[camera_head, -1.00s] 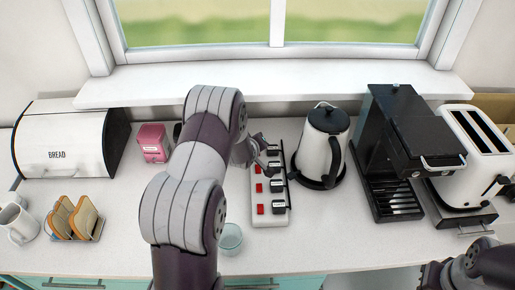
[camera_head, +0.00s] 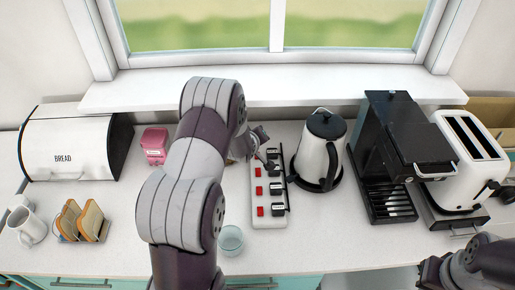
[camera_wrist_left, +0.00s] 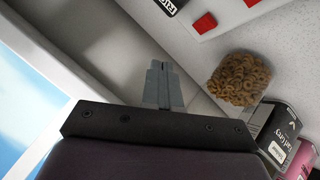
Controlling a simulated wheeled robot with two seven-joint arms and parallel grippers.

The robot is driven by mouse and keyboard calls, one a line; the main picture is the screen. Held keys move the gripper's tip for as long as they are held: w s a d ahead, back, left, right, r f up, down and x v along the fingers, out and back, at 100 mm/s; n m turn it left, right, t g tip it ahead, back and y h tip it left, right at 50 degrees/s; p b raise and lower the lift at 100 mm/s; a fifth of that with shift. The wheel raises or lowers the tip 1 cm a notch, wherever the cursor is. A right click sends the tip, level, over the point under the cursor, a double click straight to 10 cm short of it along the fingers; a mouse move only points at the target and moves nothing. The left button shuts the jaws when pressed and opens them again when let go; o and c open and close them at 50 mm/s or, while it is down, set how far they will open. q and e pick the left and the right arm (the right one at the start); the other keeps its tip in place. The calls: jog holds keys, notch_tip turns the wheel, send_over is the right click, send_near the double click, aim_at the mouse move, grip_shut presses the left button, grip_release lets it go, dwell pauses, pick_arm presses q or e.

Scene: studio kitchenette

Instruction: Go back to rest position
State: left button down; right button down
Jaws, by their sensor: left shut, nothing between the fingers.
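My left arm reaches over the counter in the head view, and its gripper (camera_head: 261,134) is partly hidden behind the arm, near the far end of the white power strip (camera_head: 259,215). In the left wrist view the left gripper's fingers (camera_wrist_left: 163,68) are together with nothing between them, apart from the strip. The strip has red switches and black labelled plugs, and part of it shows in the top of the wrist view (camera_wrist_left: 213,14). Part of my right arm shows at the lower right of the head view; its gripper is not in view.
A kettle (camera_head: 318,145) stands right of the strip, then a coffee machine (camera_head: 413,142) and toaster (camera_head: 468,185). A glass (camera_head: 231,240), toast rack (camera_head: 82,222), mug (camera_head: 27,226), bread bin (camera_head: 68,148) and pink tin (camera_head: 154,145) are left.

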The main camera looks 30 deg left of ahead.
pick_arm(q)
jog(key=shift+r, duration=0.35)
jog(key=shift+s+f, duration=0.1)
jog(key=shift+f, duration=0.05)
jog(key=shift+s+d+f+m+g, duration=0.15)
jog(key=shift+s+f+m+g, duration=0.3)
jog(key=shift+s+f, duration=0.15)
jog(key=shift+s+d+f+m+g, duration=0.15)
jog(key=shift+s+f+m+g, duration=0.25)
jog(key=shift+s+f, duration=0.2)
jog(key=s+g, duration=0.1)
jog(key=s, duration=0.1)
jog(key=s+d+f+m+g, duration=0.1)
jog(key=s, duration=0.1)
jog(key=s+d+m+g+h, duration=0.1)
jog(key=s, duration=0.1)
jog(key=shift+f, duration=0.25)
jog(key=s+d+r+m+g+h, duration=0.1)
jog(key=s+d+r+m+g, duration=0.1)
jog(key=s+d+r+m, duration=0.2)
jog(key=s+d+r+m+g, duration=0.2)
jog(key=s+d+r+m, duration=0.2)
jog(key=s+d+r, duration=0.3)
jog(key=s+d+b, duration=0.1)
jog(key=s+d, duration=0.2)
jog(key=s, duration=0.4)
jog(key=shift+h, duration=0.4)
